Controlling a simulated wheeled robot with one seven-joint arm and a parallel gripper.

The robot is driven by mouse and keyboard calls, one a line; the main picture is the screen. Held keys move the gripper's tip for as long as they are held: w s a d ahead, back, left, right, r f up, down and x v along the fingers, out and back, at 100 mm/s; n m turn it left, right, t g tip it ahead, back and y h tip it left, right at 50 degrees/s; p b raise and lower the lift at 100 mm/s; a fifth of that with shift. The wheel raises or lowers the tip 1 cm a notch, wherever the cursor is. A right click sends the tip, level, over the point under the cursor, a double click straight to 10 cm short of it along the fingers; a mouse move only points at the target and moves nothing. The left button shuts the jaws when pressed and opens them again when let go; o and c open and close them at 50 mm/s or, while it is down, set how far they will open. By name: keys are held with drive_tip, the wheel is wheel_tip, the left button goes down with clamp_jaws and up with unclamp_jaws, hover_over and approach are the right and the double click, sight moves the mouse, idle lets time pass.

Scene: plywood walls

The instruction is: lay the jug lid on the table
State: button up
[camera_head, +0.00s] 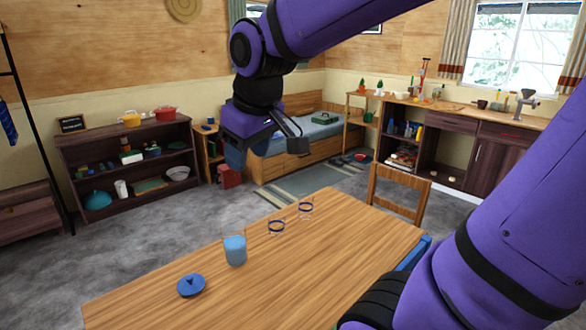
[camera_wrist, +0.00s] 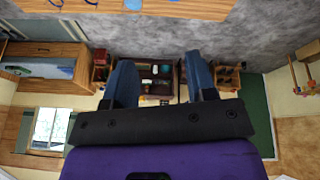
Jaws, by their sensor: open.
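The jug lid (camera_head: 191,286), a blue disc with a small knob, lies flat on the wooden table (camera_head: 330,265) near its left front edge. The jug (camera_head: 235,251), with light blue contents, stands uncovered behind it and to the right. My gripper (camera_head: 265,148) is open and empty, raised in the air well above the table's far side and apart from the lid and jug. In the wrist view its two blue fingers (camera_wrist: 161,82) are spread, with nothing between them. The table edge (camera_wrist: 190,8) shows at the top there, with parts of blue things cut off.
A wooden chair (camera_head: 400,195) is at the table's far right side. A dark shelf (camera_head: 130,165) stands at the left wall and a bed (camera_head: 300,145) at the back. The table's middle right is clear.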

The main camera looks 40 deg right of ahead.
drive_tip(key=s+m+t, duration=0.1)
drive_tip(key=s+m, duration=0.1)
drive_tip(key=s, duration=0.9)
drive_tip(key=shift+d+m, duration=0.35)
drive_tip(key=shift+m, duration=0.05)
